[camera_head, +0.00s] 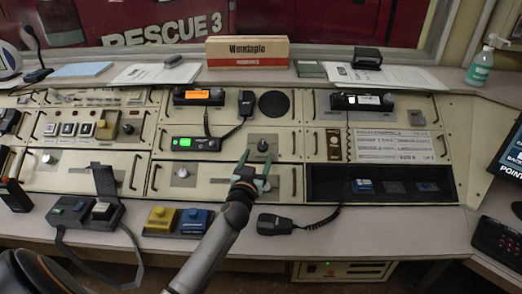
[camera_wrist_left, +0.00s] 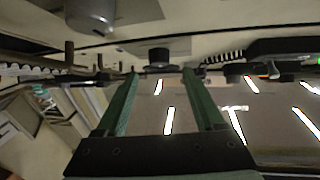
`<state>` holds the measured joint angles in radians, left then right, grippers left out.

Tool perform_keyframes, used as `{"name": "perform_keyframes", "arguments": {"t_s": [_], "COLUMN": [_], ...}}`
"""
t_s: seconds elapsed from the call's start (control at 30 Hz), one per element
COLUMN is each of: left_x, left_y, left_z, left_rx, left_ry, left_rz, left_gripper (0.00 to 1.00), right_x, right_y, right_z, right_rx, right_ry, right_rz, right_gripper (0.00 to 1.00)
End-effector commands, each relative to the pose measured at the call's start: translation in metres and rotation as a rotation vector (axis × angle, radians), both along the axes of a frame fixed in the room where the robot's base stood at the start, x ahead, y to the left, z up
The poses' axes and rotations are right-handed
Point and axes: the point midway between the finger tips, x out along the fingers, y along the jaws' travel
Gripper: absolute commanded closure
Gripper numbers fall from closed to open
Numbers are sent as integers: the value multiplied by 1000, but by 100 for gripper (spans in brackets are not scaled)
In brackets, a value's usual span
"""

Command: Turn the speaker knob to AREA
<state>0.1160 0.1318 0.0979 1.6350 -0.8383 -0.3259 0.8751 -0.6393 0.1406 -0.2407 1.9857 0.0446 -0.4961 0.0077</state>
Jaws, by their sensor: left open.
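A small dark knob (camera_head: 263,146) sits on a cream console panel below the round black speaker grille (camera_head: 274,104). My left gripper (camera_head: 256,157) is open just in front of this panel, its green fingers spread close to the knob. In the left wrist view, a dark round knob (camera_wrist_left: 158,56) shows between and just beyond the two fingertips (camera_wrist_left: 160,74). It looks apart from both fingers; contact cannot be made out. The AREA mark and the knob's pointer are too small to read. My right gripper is not in view.
A silver knob (camera_wrist_left: 92,14) shows large near the wrist camera. A radio with a green display (camera_head: 195,144) and a corded handset (camera_head: 246,104) are left of the knob. A black microphone (camera_head: 282,224) lies on the desk, and blue and yellow boxes (camera_head: 160,220) stand left of my arm.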

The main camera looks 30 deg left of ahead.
Motion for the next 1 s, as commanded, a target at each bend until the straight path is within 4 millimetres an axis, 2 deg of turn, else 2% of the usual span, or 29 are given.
{"name": "perform_keyframes", "arguments": {"t_s": [0.1, 0.3, 0.7, 1.0], "left_x": [18, 36, 41, 40], "left_y": [7, 13, 15, 15], "left_z": [0, -1, 0, 0], "left_rx": [1, 1, 0, 0], "left_ry": [-1, 0, 0, 1], "left_rz": [1, -1, -1, -1], "left_gripper": [30, 30, 30, 63], "right_x": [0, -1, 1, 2], "right_y": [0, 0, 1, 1], "right_z": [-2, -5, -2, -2], "right_rx": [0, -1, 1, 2], "right_ry": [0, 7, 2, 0], "right_rz": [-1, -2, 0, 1], "right_gripper": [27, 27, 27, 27]}}
